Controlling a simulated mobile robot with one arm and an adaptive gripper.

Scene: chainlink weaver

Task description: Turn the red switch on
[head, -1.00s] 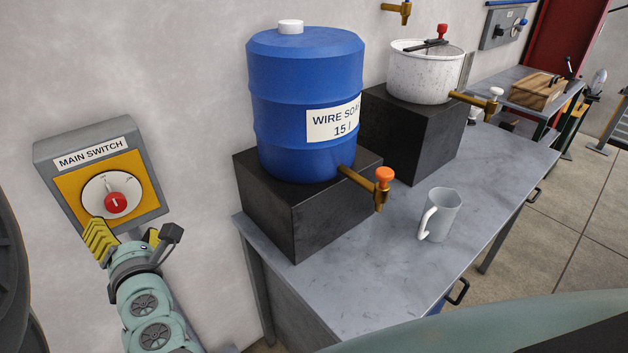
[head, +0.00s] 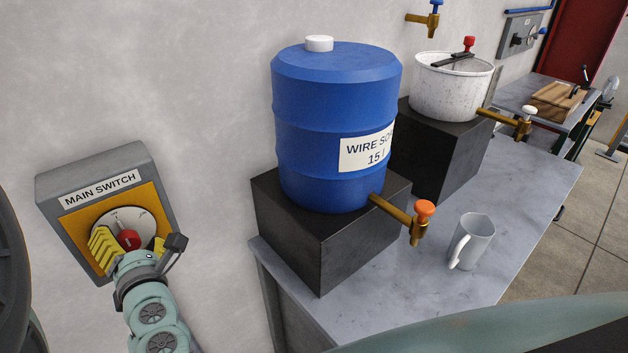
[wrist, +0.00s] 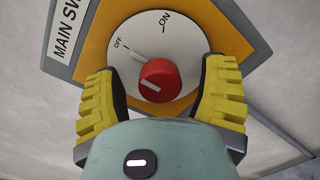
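The red switch (head: 129,240) is a round red knob on a white dial (head: 140,219), set on the yellow plate of a grey wall box labelled MAIN SWITCH (head: 112,185). In the wrist view the red knob (wrist: 159,81) shows a white mark, and the pale pointer (wrist: 133,55) on the dial is toward OFF. ON is printed to the upper right. My gripper (head: 132,244) is at the dial, its yellow fingers (wrist: 160,92) spread on both sides of the knob. A gap shows on each side of the knob.
A blue drum (head: 335,125) with an orange-handled tap (head: 424,208) stands on a black block (head: 325,235) on the grey bench (head: 385,287), right of the switch. The wall around the switch is bare.

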